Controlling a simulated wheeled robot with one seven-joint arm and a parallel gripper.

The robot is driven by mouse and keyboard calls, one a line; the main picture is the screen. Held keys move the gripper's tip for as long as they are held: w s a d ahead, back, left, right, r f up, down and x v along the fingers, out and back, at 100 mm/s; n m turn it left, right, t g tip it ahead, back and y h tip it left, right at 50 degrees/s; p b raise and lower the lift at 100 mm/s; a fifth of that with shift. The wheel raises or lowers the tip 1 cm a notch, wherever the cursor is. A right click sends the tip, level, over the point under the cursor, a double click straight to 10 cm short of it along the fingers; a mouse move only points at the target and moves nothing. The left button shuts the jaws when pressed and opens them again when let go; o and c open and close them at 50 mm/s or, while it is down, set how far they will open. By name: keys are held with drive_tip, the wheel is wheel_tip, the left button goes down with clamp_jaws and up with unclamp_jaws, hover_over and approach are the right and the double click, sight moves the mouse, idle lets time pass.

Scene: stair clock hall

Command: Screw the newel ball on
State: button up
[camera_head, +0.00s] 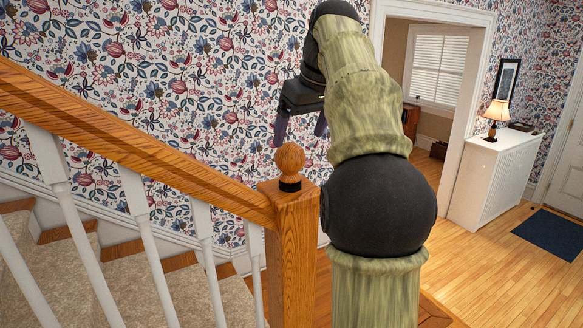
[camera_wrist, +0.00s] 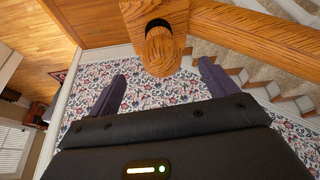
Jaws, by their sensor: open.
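The newel ball (camera_head: 290,158) is a round wooden knob with a black collar (camera_head: 290,184) under it. It stands upright on top of the square wooden newel post (camera_head: 291,245). In the wrist view the ball (camera_wrist: 161,52) shows between and beyond my two fingertips, with the black collar behind it and the post (camera_wrist: 150,12) at the top edge. My gripper (camera_head: 300,128) is above the ball, apart from it, with its purple fingers pointing down. In the wrist view my gripper (camera_wrist: 163,75) is open and empty. How firmly the ball sits cannot be told.
A wooden handrail (camera_head: 135,135) with white balusters (camera_head: 70,215) runs up left from the post. Carpeted stairs (camera_head: 50,260) lie behind it. To the right are a white cabinet (camera_head: 497,175) with a lamp (camera_head: 495,113), a doorway, and open wooden floor (camera_head: 500,265).

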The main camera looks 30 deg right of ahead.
sight(289, 164)
drive_tip(key=x, duration=0.9)
drive_tip(key=shift+a, duration=0.15)
drive_tip(key=shift+w+f, duration=0.25)
drive_tip(key=shift+f, duration=0.15)
drive_tip(key=shift+s, duration=0.1)
drive_tip(key=shift+c, duration=0.5)
drive_tip(key=c, duration=1)
